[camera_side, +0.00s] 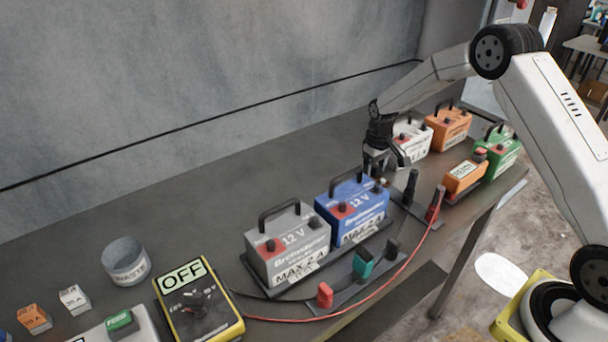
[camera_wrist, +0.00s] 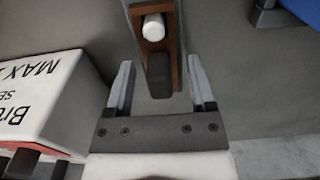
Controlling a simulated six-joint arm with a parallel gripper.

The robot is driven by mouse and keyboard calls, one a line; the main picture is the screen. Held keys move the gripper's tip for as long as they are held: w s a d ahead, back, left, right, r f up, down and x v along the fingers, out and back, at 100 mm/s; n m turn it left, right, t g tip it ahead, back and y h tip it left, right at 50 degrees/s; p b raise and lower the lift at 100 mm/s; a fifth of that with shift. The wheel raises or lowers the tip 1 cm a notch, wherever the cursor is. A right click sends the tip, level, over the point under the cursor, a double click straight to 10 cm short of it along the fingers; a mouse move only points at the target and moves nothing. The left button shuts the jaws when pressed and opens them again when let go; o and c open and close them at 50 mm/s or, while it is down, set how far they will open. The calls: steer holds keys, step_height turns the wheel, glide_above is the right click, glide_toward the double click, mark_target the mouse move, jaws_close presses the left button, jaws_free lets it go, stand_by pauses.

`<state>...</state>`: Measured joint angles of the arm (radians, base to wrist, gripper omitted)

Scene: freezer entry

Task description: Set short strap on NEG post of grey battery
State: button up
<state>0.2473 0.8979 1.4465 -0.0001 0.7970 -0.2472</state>
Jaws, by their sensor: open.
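The grey battery (camera_side: 285,262) stands at the middle of the bench, left of a blue battery (camera_side: 350,215). It has a red-collared post (camera_side: 270,245) on its left and a dark post (camera_side: 314,222) on its right, without a strap on it. My gripper (camera_side: 380,168) is open behind and right of the blue battery. In the wrist view its fingers (camera_wrist: 161,90) stand either side of a dark, brown-edged upright piece (camera_wrist: 158,60) with a white peg; I cannot tell whether this is the short strap. I see no gap closed on it.
A white battery (camera_side: 411,140), an orange one (camera_side: 449,128) and a green one (camera_side: 498,150) stand behind right. Black (camera_side: 411,185) and red clamps (camera_side: 435,205), a teal clamp (camera_side: 362,262) and a red cable (camera_side: 400,272) lie near. A yellow meter (camera_side: 200,305) reads OFF.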

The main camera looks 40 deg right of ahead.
mark_target(375, 165)
jaws_close()
stand_by(0.3)
steer(key=shift+r, duration=0.15)
steer(key=shift+r, duration=4.9)
steer(key=shift+r, duration=0.2)
steer(key=shift+r, duration=1.05)
steer(key=shift+r, duration=0.75)
steer(key=shift+a, duration=0.1)
